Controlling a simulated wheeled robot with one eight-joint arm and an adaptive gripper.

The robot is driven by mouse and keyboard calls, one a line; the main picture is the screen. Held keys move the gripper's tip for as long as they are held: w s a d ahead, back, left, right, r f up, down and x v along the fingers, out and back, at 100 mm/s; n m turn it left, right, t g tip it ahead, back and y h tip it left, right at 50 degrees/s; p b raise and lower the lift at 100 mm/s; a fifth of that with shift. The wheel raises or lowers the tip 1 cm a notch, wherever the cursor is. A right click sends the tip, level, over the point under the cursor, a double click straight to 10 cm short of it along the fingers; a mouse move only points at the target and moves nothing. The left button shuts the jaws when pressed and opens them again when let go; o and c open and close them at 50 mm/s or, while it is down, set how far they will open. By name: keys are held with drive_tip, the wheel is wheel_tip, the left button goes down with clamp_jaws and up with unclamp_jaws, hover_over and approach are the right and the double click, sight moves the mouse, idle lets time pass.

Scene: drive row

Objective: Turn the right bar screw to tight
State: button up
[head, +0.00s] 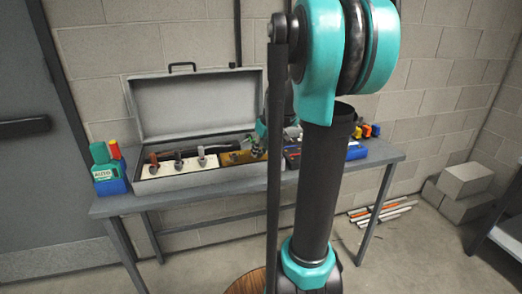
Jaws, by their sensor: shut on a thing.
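A grey toolbox (190,179) stands open on the bench. A yellow-brown bar (236,158) lies at the right end of its front. My gripper (258,151) is small in the picture, at the right end of this bar, below a teal part of my wrist. It is shut on the right bar screw there. The screw itself is mostly hidden by the gripper, so its turn or tightness cannot be seen. My own arm stands large in front and covers part of the bench right of the gripper.
Blue bins (357,151) stand right of my arm. Blocks (466,180) and rods (381,213) lie on the floor.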

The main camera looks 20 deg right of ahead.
drive_tip(key=m+h, duration=0.1)
drive_tip(key=m, duration=0.3)
drive_tip(key=m+h, duration=0.1)
drive_tip(key=m, duration=0.1)
drive_tip(key=shift+a+h, duration=0.3)
drive_tip(key=shift+a, duration=0.05)
drive_tip(key=m, duration=0.2)
drive_tip(key=m+h, duration=0.1)
drive_tip(key=m, duration=0.2)
drive_tip(key=shift+w+a+g+h, duration=0.1)
drive_tip(key=shift+g+h, duration=0.2)
drive_tip(key=shift+g, duration=0.1)
drive_tip(key=shift+m, duration=0.4)
drive_tip(key=o, duration=1)
drive_tip(key=shift+r, duration=0.1)
drive_tip(key=v, duration=1.2)
drive_tip(key=shift+a, duration=0.1)
